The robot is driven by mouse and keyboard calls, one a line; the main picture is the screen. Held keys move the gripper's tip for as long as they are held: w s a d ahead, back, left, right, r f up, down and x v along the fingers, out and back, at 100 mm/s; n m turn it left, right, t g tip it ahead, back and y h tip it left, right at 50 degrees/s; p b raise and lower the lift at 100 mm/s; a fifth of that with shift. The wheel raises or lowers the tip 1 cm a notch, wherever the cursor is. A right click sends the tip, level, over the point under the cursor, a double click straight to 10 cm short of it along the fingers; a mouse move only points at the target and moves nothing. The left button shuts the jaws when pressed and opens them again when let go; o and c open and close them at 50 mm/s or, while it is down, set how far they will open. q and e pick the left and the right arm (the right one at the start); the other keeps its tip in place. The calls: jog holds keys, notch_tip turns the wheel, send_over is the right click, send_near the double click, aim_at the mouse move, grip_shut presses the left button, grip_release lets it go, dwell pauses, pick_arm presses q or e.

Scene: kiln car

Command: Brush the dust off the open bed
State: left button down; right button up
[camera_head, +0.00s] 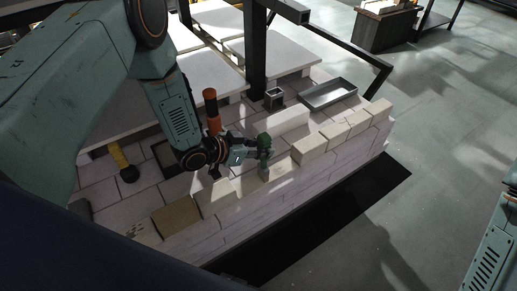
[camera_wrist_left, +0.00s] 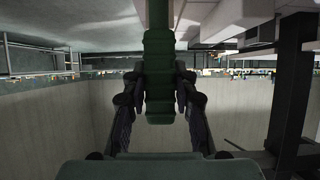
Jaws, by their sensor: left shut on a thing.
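My left gripper (camera_head: 252,152) is shut on the green handle of a brush (camera_head: 264,147). I cannot tell whether the bristles touch the bed. In the left wrist view, the green handle (camera_wrist_left: 159,75) stands between the two dark fingers. The open bed lies between pale bricks on both sides. Any dust is too faint to tell from the light patches. My right gripper is not in view; only part of my right arm shows at the right edge.
Pale bricks (camera_head: 335,136) line the wall top to the right. A metal tray (camera_head: 328,93) and a small square box (camera_head: 274,97) lie behind. A black post (camera_head: 256,50) rises behind.

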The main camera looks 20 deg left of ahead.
aim_at(270, 143)
pick_arm(q)
jog(key=shift+w+d+b, duration=0.5)
jog(key=shift+w+d, duration=0.45)
jog(key=shift+w, duration=0.3)
jog(key=w+d, duration=0.1)
jog(key=w+d+b, duration=0.1)
jog(key=w, duration=0.1)
jog(key=shift+w+d, duration=0.1)
jog(key=shift+d, duration=0.15)
jog(key=shift+a, duration=0.1)
jog(key=shift+s+a+p, duration=0.4)
jog(key=shift+s+a, duration=0.2)
jog(key=shift+s, duration=0.25)
jog(key=shift+s+a+p, duration=0.35)
jog(key=shift+s+a, duration=0.2)
jog(key=shift+s, duration=0.25)
